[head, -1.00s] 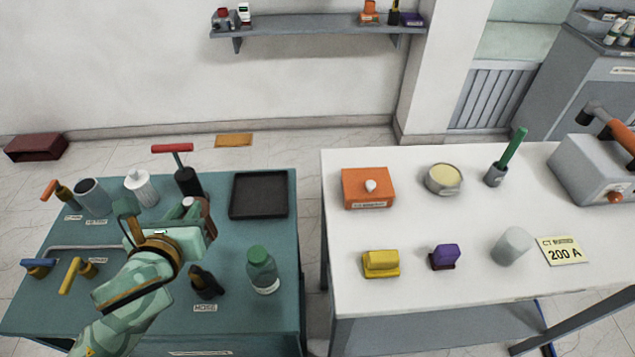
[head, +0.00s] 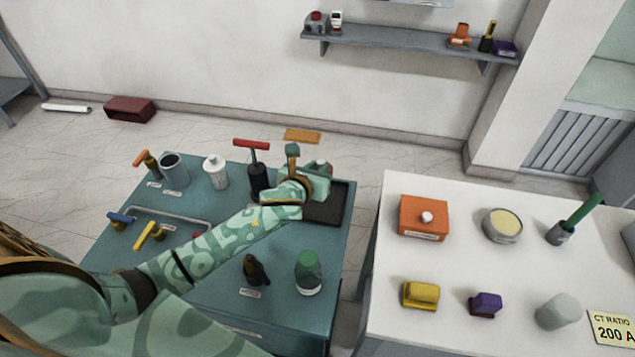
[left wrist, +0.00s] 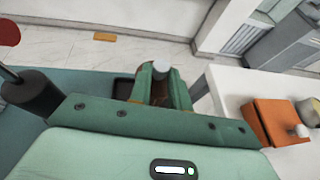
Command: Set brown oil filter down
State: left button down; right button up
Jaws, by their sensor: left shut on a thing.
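My left gripper (head: 320,178) is over the black tray (head: 338,209) at the right back of the teal table. In the left wrist view its fingers (left wrist: 160,88) are shut on the brown oil filter (left wrist: 158,97). The filter's grey cap (left wrist: 161,66) stands up between the fingers, and most of its body is hidden by them. The tray shows partly behind the filter there. I cannot tell whether the filter's bottom touches the tray. My right gripper is not in view.
A black pump with a red handle (head: 251,143) stands left of the gripper. A green-capped bottle (head: 308,273) and a dark nozzle (head: 255,270) stand nearer on the teal table (head: 205,301). The white table (head: 452,265) with an orange box (head: 423,217) lies to the right, across a gap.

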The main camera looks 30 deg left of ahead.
pick_arm(q)
notch_tip(320, 180, down, 3)
jog(key=shift+f+b, duration=0.2)
jog(key=shift+b, duration=0.4)
jog(key=shift+r, duration=0.1)
jog(key=c, duration=1.3)
grip_release()
jog(key=a+p+v, duration=0.1)
jog(key=p+v, duration=0.2)
jog(key=v, duration=0.9)
jog(key=shift+d, duration=0.45)
jog(key=shift+r, duration=0.1)
